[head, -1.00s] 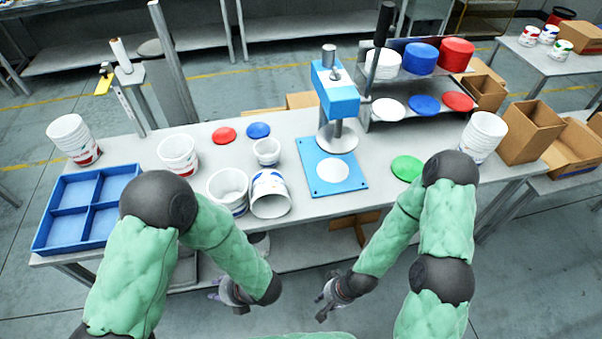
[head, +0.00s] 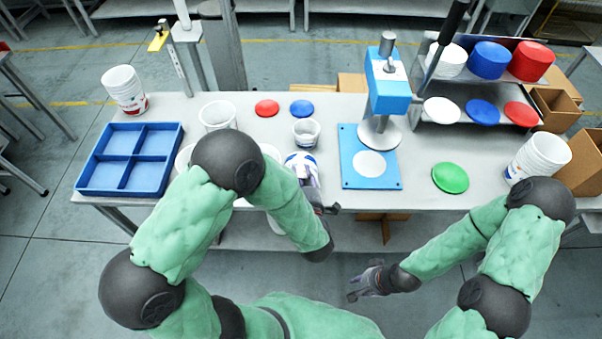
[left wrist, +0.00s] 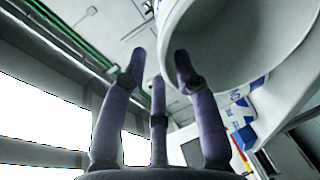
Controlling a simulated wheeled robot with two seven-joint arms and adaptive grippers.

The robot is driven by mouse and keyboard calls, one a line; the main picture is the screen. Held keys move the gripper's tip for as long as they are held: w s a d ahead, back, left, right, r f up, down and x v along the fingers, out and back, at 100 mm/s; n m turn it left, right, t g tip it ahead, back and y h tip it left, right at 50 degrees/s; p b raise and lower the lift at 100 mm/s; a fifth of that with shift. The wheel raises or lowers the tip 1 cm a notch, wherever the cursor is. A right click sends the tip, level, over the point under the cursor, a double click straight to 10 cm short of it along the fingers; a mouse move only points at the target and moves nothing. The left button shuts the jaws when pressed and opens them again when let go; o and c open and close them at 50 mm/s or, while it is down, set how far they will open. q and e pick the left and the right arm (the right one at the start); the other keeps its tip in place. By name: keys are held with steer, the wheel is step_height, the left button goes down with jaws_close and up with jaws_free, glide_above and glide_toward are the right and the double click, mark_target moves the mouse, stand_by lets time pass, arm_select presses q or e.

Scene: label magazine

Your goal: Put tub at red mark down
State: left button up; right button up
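A red disc (head: 266,108) lies flat at the back of the table beside a blue disc (head: 302,108). A white tub with a blue label (head: 300,158) lies on its side near the front edge, partly hidden by my left arm. In the left wrist view its wide open mouth (left wrist: 240,45) fills the upper right. My left gripper (head: 322,208) is at that tub's front; its fingers (left wrist: 158,70) are spread, the right one overlapping the rim. Grasp is not visible. My right gripper (head: 356,283) is open and empty in front of the table.
A small tub (head: 306,131) and another tub (head: 218,115) stand behind. A blue divided tray (head: 130,158) is at left with stacked tubs (head: 124,88) behind. A blue press (head: 385,85), green disc (head: 450,178) and tub stack (head: 540,155) are to the right.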

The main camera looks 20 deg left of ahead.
mark_target(299, 166)
arm_select(q)
steer(key=x, duration=0.2)
steer(key=f+b+x, duration=0.1)
steer(key=x, duration=0.1)
steer(key=shift+w, duration=0.25)
steer(key=shift+w+a, duration=0.2)
steer(key=shift+w, duration=0.15)
jaws_close()
